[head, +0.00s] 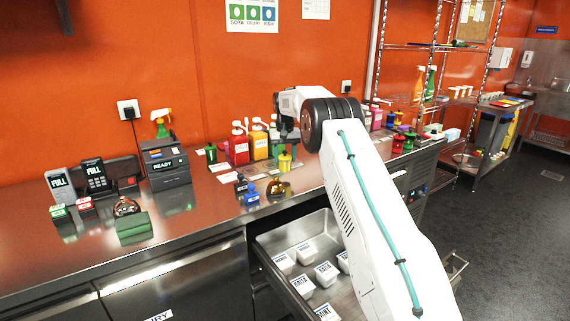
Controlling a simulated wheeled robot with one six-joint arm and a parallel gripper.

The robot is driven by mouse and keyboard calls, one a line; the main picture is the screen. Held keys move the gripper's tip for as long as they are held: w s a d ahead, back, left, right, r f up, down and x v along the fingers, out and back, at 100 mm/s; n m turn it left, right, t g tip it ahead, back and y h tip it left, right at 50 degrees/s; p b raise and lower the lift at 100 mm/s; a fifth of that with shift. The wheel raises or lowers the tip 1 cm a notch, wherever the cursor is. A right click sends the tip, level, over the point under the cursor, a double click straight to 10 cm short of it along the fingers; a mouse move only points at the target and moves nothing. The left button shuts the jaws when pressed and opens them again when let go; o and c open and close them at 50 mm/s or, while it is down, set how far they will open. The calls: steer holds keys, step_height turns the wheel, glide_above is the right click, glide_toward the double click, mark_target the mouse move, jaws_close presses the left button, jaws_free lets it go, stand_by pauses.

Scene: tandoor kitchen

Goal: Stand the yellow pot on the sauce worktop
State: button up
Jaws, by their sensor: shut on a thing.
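The yellow pot (285,162) is small and upright at the middle of the head view, over the steel worktop (215,205) where the sauce bottles stand. My gripper (285,146) points down above it and is shut on it. The arm comes from the lower right over the open drawer. I cannot tell whether the pot's base touches the worktop. The pot's upper part is partly hidden by the fingers.
Red (239,145) and yellow (259,140) pump bottles stand just behind. An open drawer (272,240) holds several white tubs. Bare worktop lies to the left.

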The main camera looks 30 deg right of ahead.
mark_target(285, 157)
steer(key=shift+f, duration=1.5)
steer(key=shift+f, duration=0.15)
steer(key=o, duration=1.1)
